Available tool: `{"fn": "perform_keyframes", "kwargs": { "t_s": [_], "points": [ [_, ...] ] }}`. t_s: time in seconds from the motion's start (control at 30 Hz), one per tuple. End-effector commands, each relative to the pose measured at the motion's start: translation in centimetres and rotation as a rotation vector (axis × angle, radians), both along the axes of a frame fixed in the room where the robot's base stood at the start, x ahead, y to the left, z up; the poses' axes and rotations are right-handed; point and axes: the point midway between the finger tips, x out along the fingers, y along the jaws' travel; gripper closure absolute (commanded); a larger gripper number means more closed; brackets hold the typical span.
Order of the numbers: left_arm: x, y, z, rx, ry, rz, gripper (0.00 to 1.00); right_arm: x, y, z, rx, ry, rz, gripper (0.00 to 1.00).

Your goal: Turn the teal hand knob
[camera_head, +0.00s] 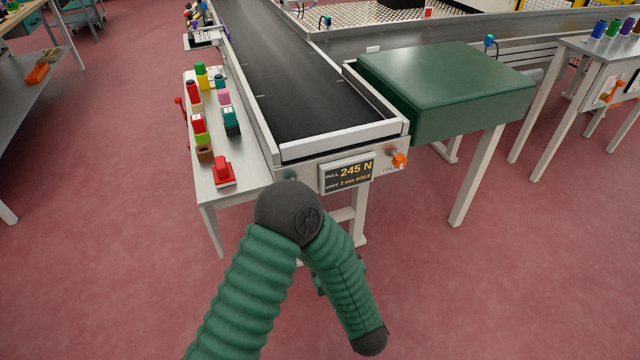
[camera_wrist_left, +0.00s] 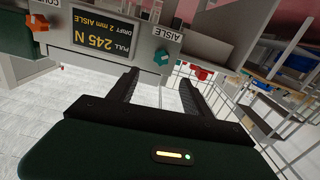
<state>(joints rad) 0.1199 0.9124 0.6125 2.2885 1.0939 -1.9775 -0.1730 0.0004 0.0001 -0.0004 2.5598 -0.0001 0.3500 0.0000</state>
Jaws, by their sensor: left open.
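The teal hand knob (camera_wrist_left: 161,57) shows in the left wrist view, on the grey panel beside the AISLE label. My left gripper (camera_wrist_left: 158,76) is open, with its two dark fingers pointing toward the panel. In the picture the knob lies just beyond and between the fingertips. I cannot tell how large the gap is, and nothing shows between the fingers. In the head view my green left arm rises in front of the conveyor end and hides most of the gripper. My right gripper is not in view.
An orange knob (camera_head: 400,160) sits on the same panel, right of the 245 N display (camera_head: 347,174). A green padded block (camera_head: 447,85) juts out at the right. A side table (camera_head: 212,150) with coloured knobs stands left of the conveyor (camera_head: 290,75). Red floor is open in front.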

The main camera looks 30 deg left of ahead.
Motion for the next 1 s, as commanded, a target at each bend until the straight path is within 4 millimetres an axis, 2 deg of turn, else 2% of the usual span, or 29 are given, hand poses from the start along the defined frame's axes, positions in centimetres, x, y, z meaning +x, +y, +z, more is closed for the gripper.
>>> {"fn": "perform_keyframes", "kwargs": {
  "t_s": [0.17,0.6,0.8,1.0],
  "points": [
    [2.0,2.4,-0.2,0.002,-0.005,0.006,0.42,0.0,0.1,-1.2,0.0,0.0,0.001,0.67],
    [9.3,10.5,-0.1,0.007,-0.003,0.001,0.42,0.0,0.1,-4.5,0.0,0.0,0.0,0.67],
    [10.8,12.1,0.2,0.005,-0.002,-0.001,0.42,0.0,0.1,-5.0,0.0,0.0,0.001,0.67],
    [10.9,12.2,0.3,0.006,-0.001,-0.003,0.42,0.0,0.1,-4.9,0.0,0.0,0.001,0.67]
  ]
}}
